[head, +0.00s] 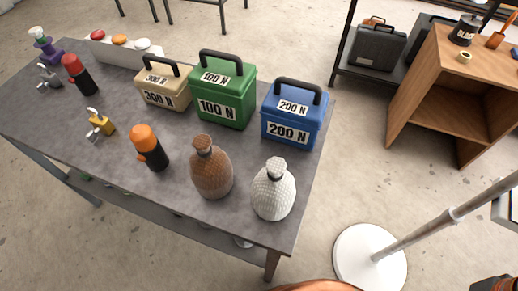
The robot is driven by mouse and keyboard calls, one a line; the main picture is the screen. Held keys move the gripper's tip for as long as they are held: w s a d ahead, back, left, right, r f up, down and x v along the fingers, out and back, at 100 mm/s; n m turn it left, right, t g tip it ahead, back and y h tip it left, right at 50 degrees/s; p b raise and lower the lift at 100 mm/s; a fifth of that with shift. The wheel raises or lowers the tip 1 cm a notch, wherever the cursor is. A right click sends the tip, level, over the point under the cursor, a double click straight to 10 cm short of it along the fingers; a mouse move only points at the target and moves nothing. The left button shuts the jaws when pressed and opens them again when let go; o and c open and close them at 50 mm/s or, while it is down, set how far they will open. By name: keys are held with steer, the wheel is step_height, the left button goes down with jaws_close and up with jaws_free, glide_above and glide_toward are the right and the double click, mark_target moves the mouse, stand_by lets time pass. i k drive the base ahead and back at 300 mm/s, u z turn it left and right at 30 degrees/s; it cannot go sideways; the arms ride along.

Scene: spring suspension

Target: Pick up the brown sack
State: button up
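The brown sack (211,171) stands upright near the front edge of the grey table (60,125), with a gathered, tied neck at its top. A white sack (273,192) of similar shape stands close to its right. An orange-and-black bottle-like object (149,147) stands to its left. My gripper cannot be made out in the head view.
Green (225,92), blue (294,115) and tan (162,88) weight boxes with handles stand behind the sacks. A white round base with a slanted pole (430,223) stands on the floor at right. A wooden shelf (445,95) is at the upper right.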

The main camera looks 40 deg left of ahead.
mark_target(212, 173)
steer(key=z, duration=0.1)
steer(key=k, duration=1.4)
steer(key=u, duration=2.25)
